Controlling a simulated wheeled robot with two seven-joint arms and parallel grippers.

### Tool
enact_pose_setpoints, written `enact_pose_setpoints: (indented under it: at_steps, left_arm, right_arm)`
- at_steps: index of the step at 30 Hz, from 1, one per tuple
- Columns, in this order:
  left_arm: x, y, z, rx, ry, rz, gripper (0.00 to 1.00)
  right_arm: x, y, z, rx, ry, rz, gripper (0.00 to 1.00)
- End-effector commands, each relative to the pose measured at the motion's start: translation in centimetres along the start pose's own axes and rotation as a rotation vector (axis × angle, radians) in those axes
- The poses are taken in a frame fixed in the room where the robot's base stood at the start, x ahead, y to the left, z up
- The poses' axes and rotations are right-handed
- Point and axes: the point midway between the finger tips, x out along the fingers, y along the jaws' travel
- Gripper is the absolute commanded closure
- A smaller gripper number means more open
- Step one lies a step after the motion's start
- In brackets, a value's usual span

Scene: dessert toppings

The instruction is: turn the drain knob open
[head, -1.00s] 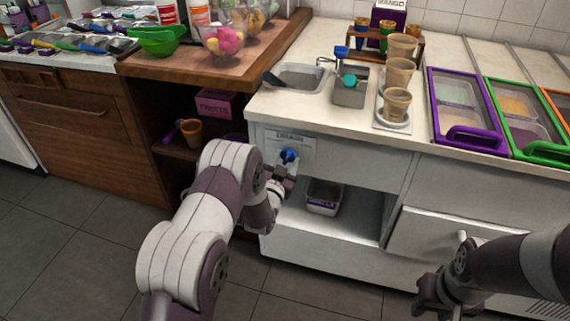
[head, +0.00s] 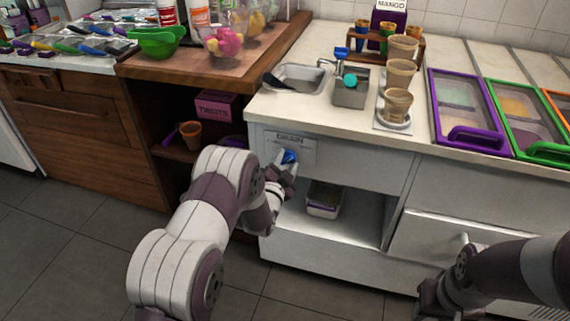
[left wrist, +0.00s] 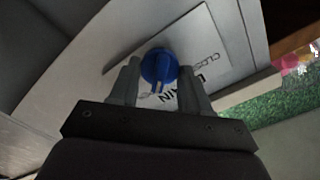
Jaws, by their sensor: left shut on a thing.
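The blue drain knob (head: 289,157) sits on a pale plate marked DRAIN (head: 303,145) on the front of the white counter. My left gripper (head: 286,168) is at the knob and shut on it. In the left wrist view the knob (left wrist: 159,64) shows between the two grey fingers (left wrist: 158,82), with part of the word CLOSED on the plate (left wrist: 205,45) beyond. The fingers hide part of the knob in the head view. My right gripper (head: 435,299) is low at the bottom right, dark and away from the knob; its jaws are unclear.
A metal sink basin (head: 302,78) and a small metal container (head: 350,92) are in the counter above. A white bin (head: 324,199) stands on the open shelf below the knob. A wooden cabinet (head: 85,125) is at the left. The floor in front is clear.

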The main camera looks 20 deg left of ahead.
Motion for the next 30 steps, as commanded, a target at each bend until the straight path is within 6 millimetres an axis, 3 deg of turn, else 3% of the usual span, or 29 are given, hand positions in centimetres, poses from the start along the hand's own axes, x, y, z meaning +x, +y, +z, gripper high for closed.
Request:
enact_pose_setpoints:
  at_steps: [10,11,12,13,23,26,30]
  left_arm:
    - [0.0,0.0,0.0,0.003,0.000,0.001,0.83]
    - [0.0,0.0,0.0,0.003,0.000,0.001,0.46]
    - [0.0,0.0,0.0,0.003,0.000,0.001,0.33]
    - [0.0,0.0,0.0,0.003,0.000,0.001,0.27]
    - [-0.5,0.0,-0.1,0.002,0.000,0.001,0.27]
    - [-2.2,-0.1,-0.1,0.002,-0.002,0.002,0.27]
    - [-6.1,-0.1,-0.1,0.002,-0.003,0.003,0.27]
  right_arm:
    - [0.0,0.0,0.0,0.000,0.000,0.000,0.57]
    - [0.0,0.0,0.0,0.000,0.000,0.000,0.57]
    - [0.0,0.0,0.0,0.000,0.000,0.000,0.57]
    - [0.0,0.0,0.0,0.000,0.000,0.000,0.57]
    - [-0.1,0.0,0.0,0.000,0.000,0.000,0.57]
    - [-0.6,0.0,-0.1,0.000,0.000,0.000,0.57]
    - [-1.2,0.0,-0.1,0.000,0.000,0.000,0.57]
